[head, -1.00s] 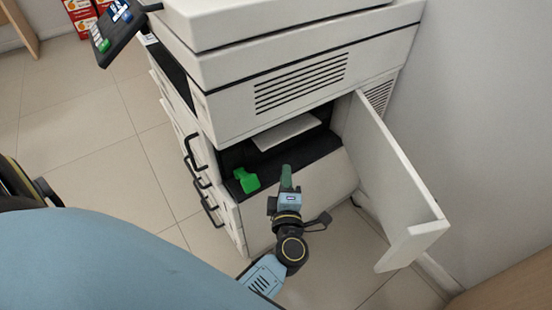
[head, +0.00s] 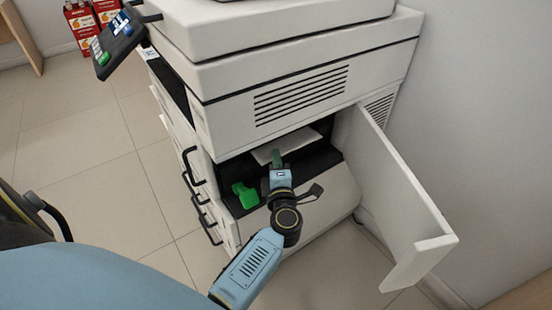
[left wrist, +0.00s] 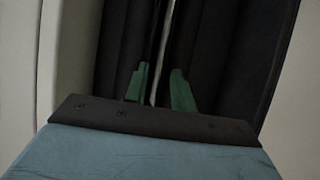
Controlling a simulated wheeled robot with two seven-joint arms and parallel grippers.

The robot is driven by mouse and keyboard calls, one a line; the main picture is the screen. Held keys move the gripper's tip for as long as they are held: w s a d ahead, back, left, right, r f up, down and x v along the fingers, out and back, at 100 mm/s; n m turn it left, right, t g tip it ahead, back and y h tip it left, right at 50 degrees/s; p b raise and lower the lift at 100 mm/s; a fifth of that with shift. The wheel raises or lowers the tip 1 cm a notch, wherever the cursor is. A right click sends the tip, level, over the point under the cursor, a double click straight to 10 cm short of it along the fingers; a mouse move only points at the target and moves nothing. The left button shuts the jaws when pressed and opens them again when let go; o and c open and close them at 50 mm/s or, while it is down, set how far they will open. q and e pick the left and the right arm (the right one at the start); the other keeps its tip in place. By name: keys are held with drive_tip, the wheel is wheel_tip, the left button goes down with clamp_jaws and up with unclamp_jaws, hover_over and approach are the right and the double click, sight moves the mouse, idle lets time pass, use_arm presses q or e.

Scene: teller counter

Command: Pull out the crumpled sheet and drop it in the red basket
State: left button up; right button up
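A white sheet (head: 286,145) lies in the dark opening in the copier's side; I cannot make out its crumpling. My left gripper (head: 277,158) is at the opening, with its green fingertips at the sheet's near edge in the head view. In the left wrist view the green fingers (left wrist: 160,88) stand apart, and a thin pale edge, likely the sheet (left wrist: 158,55), runs in the gap between them. The fingers do not look closed on it. My right gripper and the red basket are not in view.
The copier's side door (head: 395,190) stands open to the right of my left arm. A green lever (head: 245,195) sits left of the gripper in the opening. Black drawer handles (head: 190,165) stick out at the left. Red cartons (head: 82,28) stand far back left.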

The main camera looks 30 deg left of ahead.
use_arm(q)
drive_tip(key=shift+w+a, duration=0.25)
drive_tip(key=shift+w, duration=0.05)
clamp_jaws()
drive_tip(key=shift+r+p, duration=0.1)
drive_tip(key=shift+p, duration=0.2)
drive_tip(key=shift+d, duration=0.1)
drive_tip(key=s+d, duration=0.5)
drive_tip(key=d, duration=0.7)
drive_tip(key=shift+d, duration=0.15)
idle(1.0)
drive_tip(key=shift+s, duration=0.1)
